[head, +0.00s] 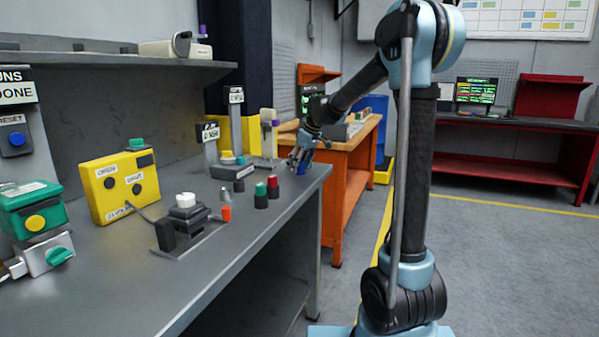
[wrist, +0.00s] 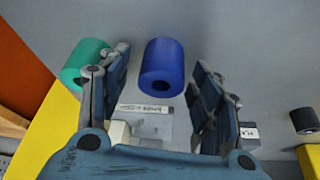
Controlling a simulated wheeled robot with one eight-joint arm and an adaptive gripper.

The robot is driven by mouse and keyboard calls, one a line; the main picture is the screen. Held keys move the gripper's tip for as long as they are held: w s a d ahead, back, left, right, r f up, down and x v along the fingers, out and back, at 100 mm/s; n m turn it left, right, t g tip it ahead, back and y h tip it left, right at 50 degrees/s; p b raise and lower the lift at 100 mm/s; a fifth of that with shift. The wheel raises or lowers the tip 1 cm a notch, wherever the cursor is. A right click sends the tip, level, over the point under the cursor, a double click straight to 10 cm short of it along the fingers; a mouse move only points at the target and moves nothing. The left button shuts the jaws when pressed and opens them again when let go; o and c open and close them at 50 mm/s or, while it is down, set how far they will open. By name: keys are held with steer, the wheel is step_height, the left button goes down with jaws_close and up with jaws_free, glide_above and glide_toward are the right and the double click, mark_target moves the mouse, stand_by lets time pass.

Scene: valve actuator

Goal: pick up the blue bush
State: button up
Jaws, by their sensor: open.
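The blue bush (wrist: 163,65) is a short blue cylinder with a hole in its end. In the wrist view it lies in the gap between the two fingers of my gripper (wrist: 160,60). Both fingers stand apart with visible room on each side of it, so nothing is gripped. In the head view my gripper (head: 300,156) points down at the far right end of the grey bench, with the blue bush (head: 301,168) small and partly hidden at the fingertips. I cannot tell how far the fingers reach down beside it.
A teal cylinder (wrist: 85,60) stands just outside the left finger. On the grey bench (head: 130,265) are green-topped (head: 261,189) and red-topped (head: 273,181) pieces, a yellow box (head: 119,184) and small sign posts (head: 237,118). An orange bench (head: 338,182) stands behind.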

steer(key=shift+c, duration=0.4)
steer(key=c, duration=1.1)
